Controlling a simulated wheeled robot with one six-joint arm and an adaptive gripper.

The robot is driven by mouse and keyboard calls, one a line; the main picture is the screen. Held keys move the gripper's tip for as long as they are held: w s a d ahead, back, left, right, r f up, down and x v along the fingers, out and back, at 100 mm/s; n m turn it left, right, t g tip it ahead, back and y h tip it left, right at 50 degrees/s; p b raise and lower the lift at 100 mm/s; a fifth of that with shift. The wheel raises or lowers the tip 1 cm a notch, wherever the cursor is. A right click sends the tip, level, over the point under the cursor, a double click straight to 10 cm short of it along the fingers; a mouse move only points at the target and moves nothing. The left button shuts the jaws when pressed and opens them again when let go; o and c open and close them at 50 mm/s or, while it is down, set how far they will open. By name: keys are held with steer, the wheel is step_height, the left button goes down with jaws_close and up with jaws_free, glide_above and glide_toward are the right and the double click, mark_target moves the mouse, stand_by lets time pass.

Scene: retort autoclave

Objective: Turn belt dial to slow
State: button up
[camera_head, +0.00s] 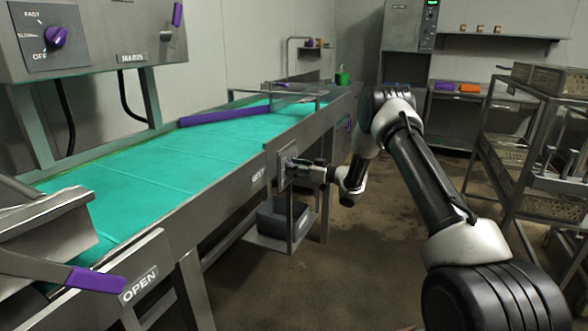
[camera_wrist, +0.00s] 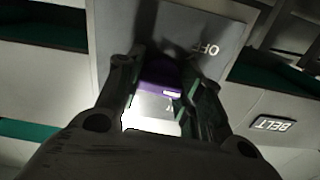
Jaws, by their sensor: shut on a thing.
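In the wrist view, my gripper (camera_wrist: 160,68) has its two fingers on either side of a purple dial (camera_wrist: 160,74) and is shut on it. The dial has a pale mark and sits on a grey plate (camera_wrist: 226,28). A BELT label (camera_wrist: 271,124) is beside the plate. In the camera_head view, my gripper (camera_head: 300,163) reaches the plate (camera_head: 283,168) on the conveyor's side, and the dial is hidden. I cannot tell the dial's exact setting.
The green conveyor belt (camera_head: 150,160) runs along the left. A panel above it carries another purple knob (camera_head: 56,37), marked FAST and OFF, and a MAINS label (camera_head: 132,57). A purple-handled lever (camera_head: 96,280) is near OPEN. A bin (camera_head: 284,218) sits below my gripper. A rack (camera_head: 530,150) stands right.

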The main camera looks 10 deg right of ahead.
steer(key=o, duration=1)
steer(key=shift+d, duration=0.1)
steer(key=v, duration=1.2)
